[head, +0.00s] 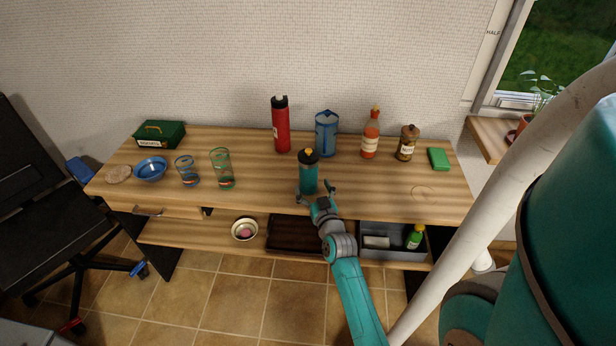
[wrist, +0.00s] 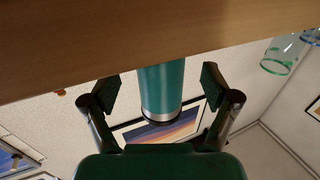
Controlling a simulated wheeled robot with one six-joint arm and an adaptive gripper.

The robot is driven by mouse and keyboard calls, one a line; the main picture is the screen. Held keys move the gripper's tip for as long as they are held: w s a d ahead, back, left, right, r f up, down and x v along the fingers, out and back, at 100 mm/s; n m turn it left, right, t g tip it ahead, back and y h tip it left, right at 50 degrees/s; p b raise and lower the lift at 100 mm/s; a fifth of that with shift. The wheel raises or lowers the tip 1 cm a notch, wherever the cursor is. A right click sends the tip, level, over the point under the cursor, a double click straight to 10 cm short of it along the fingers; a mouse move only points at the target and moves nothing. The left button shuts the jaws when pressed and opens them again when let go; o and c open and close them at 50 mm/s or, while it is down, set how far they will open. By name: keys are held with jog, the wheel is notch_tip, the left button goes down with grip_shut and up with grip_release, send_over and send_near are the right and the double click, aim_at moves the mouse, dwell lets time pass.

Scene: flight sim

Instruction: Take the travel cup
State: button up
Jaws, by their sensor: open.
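The travel cup (head: 309,178) is teal with a black lid and a yellow top. It stands upright on the wooden table (head: 250,205), near its middle front. My gripper (head: 316,189) is open at the cup's near side, with one finger to each side of it. In the wrist view, which looks upside down, the teal cup (wrist: 161,82) with a silver band lies between the spread fingers of my gripper (wrist: 160,88). Gaps show between both fingers and the cup. Part of the cup's lower front is hidden by my gripper in the head view.
A red bottle (head: 281,128) and a blue holder (head: 326,135) stand behind the cup. Two glasses (head: 221,168) stand to its left. A sauce bottle (head: 370,138) and a brown jar (head: 406,145) stand back right. The front right tabletop is clear. A lower shelf holds trays.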

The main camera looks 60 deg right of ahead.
aim_at(311, 184)
jog(key=shift+x, duration=2.25)
jog(key=shift+a+f, duration=0.1)
jog(key=shift+f, duration=0.05)
jog(key=c, duration=1.7)
jog(key=shift+o, duration=0.2)
jog(key=shift+s, duration=0.1)
